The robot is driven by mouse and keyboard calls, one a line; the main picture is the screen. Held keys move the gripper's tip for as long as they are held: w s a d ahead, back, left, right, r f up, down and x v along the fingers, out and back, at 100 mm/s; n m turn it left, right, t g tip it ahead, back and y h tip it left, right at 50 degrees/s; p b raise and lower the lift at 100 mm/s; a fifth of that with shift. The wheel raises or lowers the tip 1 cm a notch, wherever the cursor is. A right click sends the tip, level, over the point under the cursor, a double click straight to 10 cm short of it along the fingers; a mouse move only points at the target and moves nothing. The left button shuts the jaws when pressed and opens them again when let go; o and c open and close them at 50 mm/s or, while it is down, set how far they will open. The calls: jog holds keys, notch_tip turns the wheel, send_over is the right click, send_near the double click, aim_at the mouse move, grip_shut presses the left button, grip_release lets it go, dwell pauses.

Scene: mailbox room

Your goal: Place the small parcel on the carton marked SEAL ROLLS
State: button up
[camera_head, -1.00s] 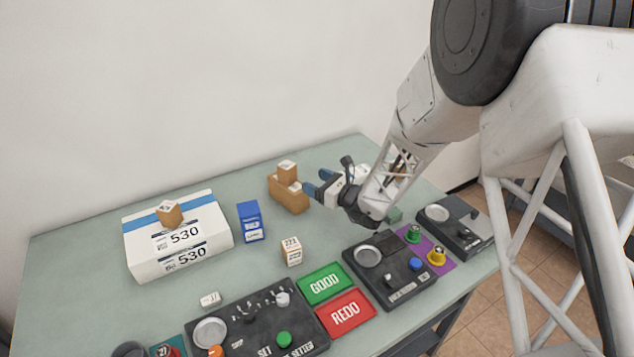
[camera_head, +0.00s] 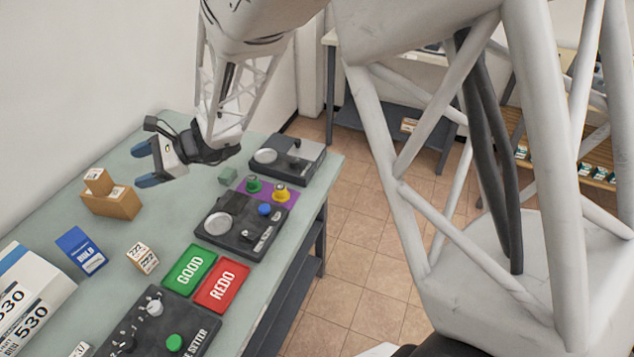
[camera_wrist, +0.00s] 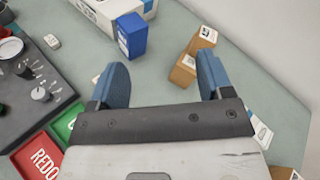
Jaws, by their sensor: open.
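No lettering reading SEAL ROLLS is legible, so I cannot tell which carton bears it. A small brown parcel (camera_head: 98,181) sits on a longer brown carton (camera_head: 112,204) at the table's back edge; both also show in the wrist view, the parcel (camera_wrist: 203,40) above the carton (camera_wrist: 184,70). A small labelled box (camera_head: 142,257) stands nearer the front. A white carton marked 530 (camera_head: 35,296) is cut off at the left. My gripper (camera_head: 143,165) is open and empty above the table, right of the brown stack; its blue fingers (camera_wrist: 162,65) are spread apart.
A blue box (camera_head: 81,250) stands between the white carton and the labelled box. Green GOOD (camera_head: 189,270) and red REDO (camera_head: 222,285) plates lie in front.

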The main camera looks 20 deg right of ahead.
jog(key=s+d+r+n+h, duration=0.3)
jog(key=s+d+n+h, duration=0.2)
jog(key=s+d, duration=0.5)
jog(key=s+d+r+n+h, duration=0.3)
jog(key=s+d+n+h, duration=0.1)
jog(key=s+d, duration=0.6)
jog(key=s+d+r+n+t+h, duration=0.1)
jog(key=s+d+r+n+h, duration=0.3)
jog(key=s+d, duration=0.6)
jog(key=d+n+h, duration=0.1)
jog(key=d+h, duration=0.1)
jog(key=shift+s+d+n+h, duration=0.2)
jog(key=shift+d+n+h, duration=0.1)
